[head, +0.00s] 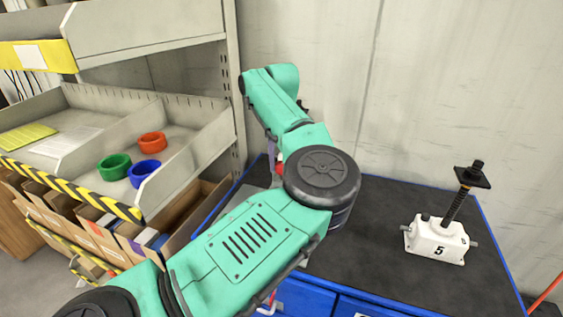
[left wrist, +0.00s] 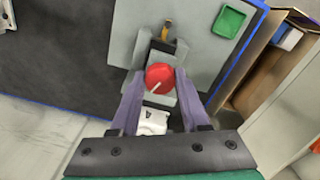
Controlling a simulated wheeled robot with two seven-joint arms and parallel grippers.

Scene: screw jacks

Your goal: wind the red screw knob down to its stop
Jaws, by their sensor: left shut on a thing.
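The red screw knob (left wrist: 160,77) shows in the left wrist view, round, with a pale line on its top. My left gripper (left wrist: 156,88) is shut on it, with one purple finger on each side. The knob sits above a grey jack body with a white part (left wrist: 152,121) below it in the picture. In the head view my green left arm hides most of this jack, and only a bit of red (head: 279,168) shows beside the arm. My right gripper is in neither view.
A white jack (head: 437,240) marked 5, with a black threaded screw, stands at the right of the dark bench top (head: 385,225). A shelf with green (head: 114,167), blue (head: 145,173) and red (head: 152,142) rings stands left. A green tray (left wrist: 229,21) lies near the blue edge.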

